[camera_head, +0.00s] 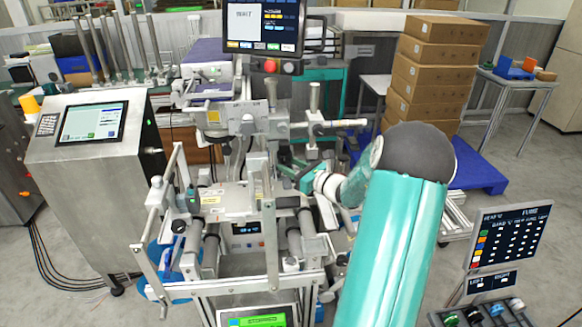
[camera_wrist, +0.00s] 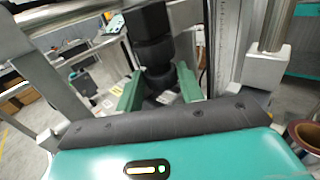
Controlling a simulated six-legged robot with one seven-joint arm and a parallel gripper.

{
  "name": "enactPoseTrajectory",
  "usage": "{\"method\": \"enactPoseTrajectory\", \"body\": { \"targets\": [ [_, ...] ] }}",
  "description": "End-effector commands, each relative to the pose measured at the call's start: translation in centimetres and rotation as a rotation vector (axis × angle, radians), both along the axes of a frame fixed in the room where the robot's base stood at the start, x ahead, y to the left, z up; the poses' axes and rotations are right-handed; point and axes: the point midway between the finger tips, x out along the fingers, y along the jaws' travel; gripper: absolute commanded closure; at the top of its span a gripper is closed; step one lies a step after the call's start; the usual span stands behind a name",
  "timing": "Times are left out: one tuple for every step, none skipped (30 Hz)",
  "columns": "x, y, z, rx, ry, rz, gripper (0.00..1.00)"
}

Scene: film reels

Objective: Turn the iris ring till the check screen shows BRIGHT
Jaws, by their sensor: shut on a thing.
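In the wrist view a black stepped cylinder, like a lens barrel (camera_wrist: 152,50), stands between the two green fingers of my gripper (camera_wrist: 158,88). My gripper is shut on its lower dark ring, the iris ring (camera_wrist: 157,78); the fingers sit on either side of it. In the head view my gripper (camera_head: 301,176) reaches into the middle of the metal machine (camera_head: 225,198), and the ring is too hidden there to make out. A dark monitor (camera_head: 262,25) at the top has a pale box with a word too small to read. I cannot tell for certain that it is the check screen.
A grey cabinet with a tablet screen (camera_head: 91,123) stands at left. Metal posts and rails of the machine crowd close around my gripper. A small lit display (camera_head: 248,228) is low on the machine. Stacked cartons (camera_head: 432,75) and a dark panel (camera_head: 511,236) are at right.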

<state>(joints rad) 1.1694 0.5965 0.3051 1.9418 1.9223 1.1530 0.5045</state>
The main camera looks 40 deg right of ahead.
Motion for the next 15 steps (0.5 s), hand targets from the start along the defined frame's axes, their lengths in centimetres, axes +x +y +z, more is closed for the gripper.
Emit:
{"method": "enactPoseTrajectory", "body": {
  "targets": [
    [0.13, -0.12, 0.11, -0.002, -0.003, 0.022, 0.85],
    [0.12, -0.14, 0.13, -0.003, -0.002, 0.034, 0.85],
    [0.11, -0.18, 0.14, -0.002, -0.002, 0.046, 0.85],
    [0.08, -0.17, 0.11, -0.002, 0.000, 0.053, 0.85],
    [0.08, -0.16, 0.09, -0.002, 0.001, 0.058, 0.85],
    [0.07, -0.16, 0.09, -0.002, 0.001, 0.061, 0.85],
    [0.08, -0.16, 0.09, -0.002, 0.001, 0.061, 0.85],
    [0.08, -0.15, 0.10, -0.001, 0.001, 0.061, 0.85],
    [0.08, -0.15, 0.10, -0.001, 0.001, 0.061, 0.85],
    [0.08, -0.15, 0.10, -0.001, 0.001, 0.061, 0.85],
    [0.08, -0.14, 0.10, -0.001, 0.001, 0.061, 0.85],
    [0.08, -0.14, 0.10, -0.001, 0.001, 0.061, 0.85],
    [0.08, -0.14, 0.10, -0.001, 0.001, 0.060, 0.85],
    [0.09, -0.14, 0.10, -0.001, 0.001, 0.061, 0.57],
    [0.08, -0.14, 0.10, -0.001, 0.001, 0.060, 0.53]
  ]
}}
